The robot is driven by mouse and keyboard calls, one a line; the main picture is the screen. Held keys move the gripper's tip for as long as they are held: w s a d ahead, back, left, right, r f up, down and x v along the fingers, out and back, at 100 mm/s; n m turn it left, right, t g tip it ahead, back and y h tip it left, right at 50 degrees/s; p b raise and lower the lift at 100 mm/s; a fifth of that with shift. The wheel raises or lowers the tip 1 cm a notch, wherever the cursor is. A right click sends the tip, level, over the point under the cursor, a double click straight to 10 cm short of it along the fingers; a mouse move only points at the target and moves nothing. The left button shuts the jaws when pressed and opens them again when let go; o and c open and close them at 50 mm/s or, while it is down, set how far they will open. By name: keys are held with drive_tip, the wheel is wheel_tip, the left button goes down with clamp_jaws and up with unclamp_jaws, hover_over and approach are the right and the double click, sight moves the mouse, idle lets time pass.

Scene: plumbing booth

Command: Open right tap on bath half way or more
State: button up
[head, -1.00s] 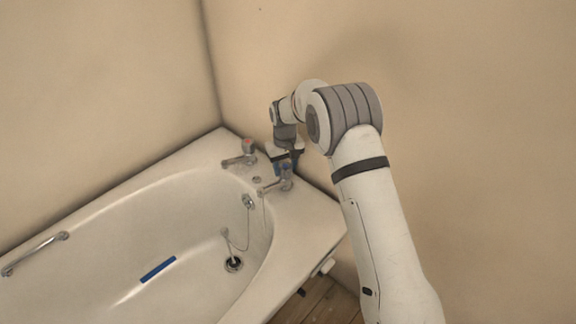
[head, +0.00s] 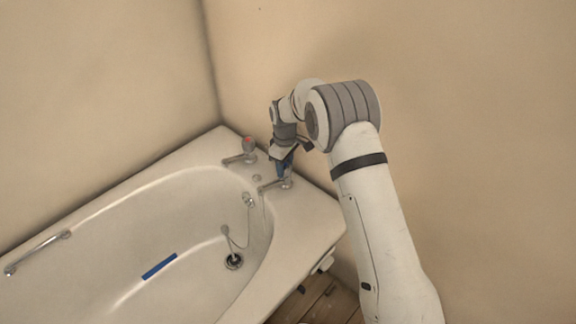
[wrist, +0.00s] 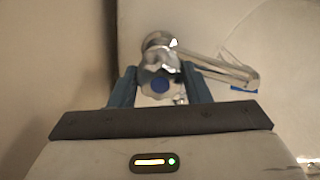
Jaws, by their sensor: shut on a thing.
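The right tap (head: 270,186) is chrome and stands on the corner end of the white bath (head: 312,222). Its spout points left over the tub. In the wrist view its handle with a blue cap (wrist: 160,86) sits between my two blue fingers. My gripper (head: 284,168) comes down from above and is shut on this handle. In the wrist view the fingers of my gripper (wrist: 160,90) stand on either side of it. In the head view the gripper hides most of the handle. No water shows clearly at the spout.
The left tap (head: 247,152), with a red cap, stands close by on the same rim. Beige walls (head: 480,130) meet behind the bath corner. A plug chain hangs by the drain (head: 233,262). A grab rail (head: 38,252) and a blue strip (head: 159,266) are farther left.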

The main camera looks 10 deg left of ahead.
drive_tip(key=shift+s+a+f, duration=0.2)
drive_tip(key=shift+s, duration=0.1)
drive_tip(key=o, duration=1)
drive_tip(key=shift+w+r, duration=0.1)
drive_tip(key=shift+w+d+r, duration=0.1)
drive_tip(key=shift+r, duration=0.15)
wheel_tip(320, 180, up, 7)
drive_tip(key=shift+r+p, duration=0.2)
drive_tip(key=shift+p, duration=0.25)
